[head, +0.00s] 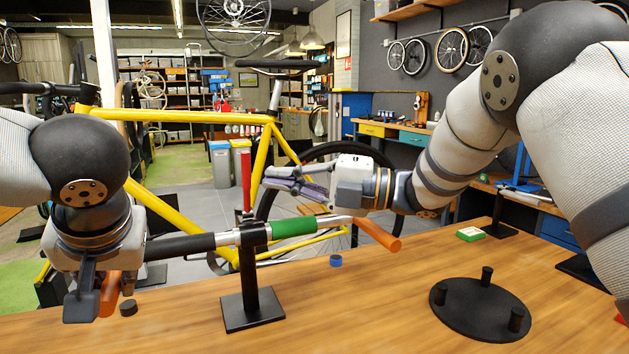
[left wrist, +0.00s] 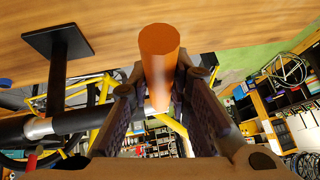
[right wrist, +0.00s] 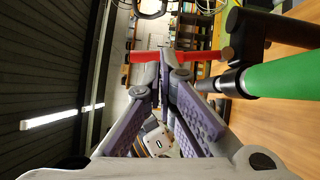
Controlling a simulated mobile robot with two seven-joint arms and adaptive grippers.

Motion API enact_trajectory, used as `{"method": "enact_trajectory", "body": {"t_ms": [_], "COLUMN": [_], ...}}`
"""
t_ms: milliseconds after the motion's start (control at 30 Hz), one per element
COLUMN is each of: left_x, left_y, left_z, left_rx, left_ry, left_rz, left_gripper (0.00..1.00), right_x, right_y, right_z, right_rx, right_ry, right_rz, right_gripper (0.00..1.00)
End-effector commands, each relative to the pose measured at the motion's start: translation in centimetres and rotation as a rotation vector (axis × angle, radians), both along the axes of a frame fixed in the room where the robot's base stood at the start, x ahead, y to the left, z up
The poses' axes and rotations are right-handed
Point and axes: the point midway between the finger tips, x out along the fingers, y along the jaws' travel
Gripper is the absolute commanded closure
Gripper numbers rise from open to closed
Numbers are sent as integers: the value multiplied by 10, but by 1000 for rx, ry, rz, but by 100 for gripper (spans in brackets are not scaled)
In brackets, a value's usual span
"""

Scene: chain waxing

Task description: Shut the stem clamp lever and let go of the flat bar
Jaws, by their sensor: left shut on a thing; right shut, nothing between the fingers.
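The flat bar (head: 187,246) lies across the stem clamp (head: 252,235) on a black stand (head: 252,312). It has a black grip, a green grip (head: 293,228) and orange ends. My left gripper (head: 95,300) is shut on the left orange end (head: 109,294); that end also shows between its fingers in the left wrist view (left wrist: 160,60). The red clamp lever (head: 246,180) stands upright above the clamp. My right gripper (head: 268,181) is shut and empty, its tips close beside the lever; in the right wrist view the lever (right wrist: 202,55) crosses by the fingertips. I cannot tell whether they touch.
On the wooden table (head: 390,300) are a black cap (head: 128,308), a blue ring (head: 335,261), a small green box (head: 470,234) and a round black base with pegs (head: 478,315). A yellow bicycle (head: 180,117) stands behind the table. The table's middle is mostly clear.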

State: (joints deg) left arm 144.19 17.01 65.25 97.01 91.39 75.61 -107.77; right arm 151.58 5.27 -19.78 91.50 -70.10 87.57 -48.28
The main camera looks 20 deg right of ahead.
Motion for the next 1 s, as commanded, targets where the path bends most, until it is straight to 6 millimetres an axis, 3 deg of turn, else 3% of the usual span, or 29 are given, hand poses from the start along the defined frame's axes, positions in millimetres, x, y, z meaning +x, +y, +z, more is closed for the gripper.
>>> {"method": "enact_trajectory", "body": {"t_ms": [233,1000], "left_x": [0,-1], "left_y": [1,1], "left_z": [-4,-4], "left_rx": [3,3], "left_ry": [8,9], "left_rz": [0,-1], "left_gripper": [100,100], "right_x": [13,19], "right_y": [18,19], "right_z": [0,2], "right_rx": [0,1], "right_ry": [2,76], "right_rz": [0,2], "right_gripper": [100,100]}}
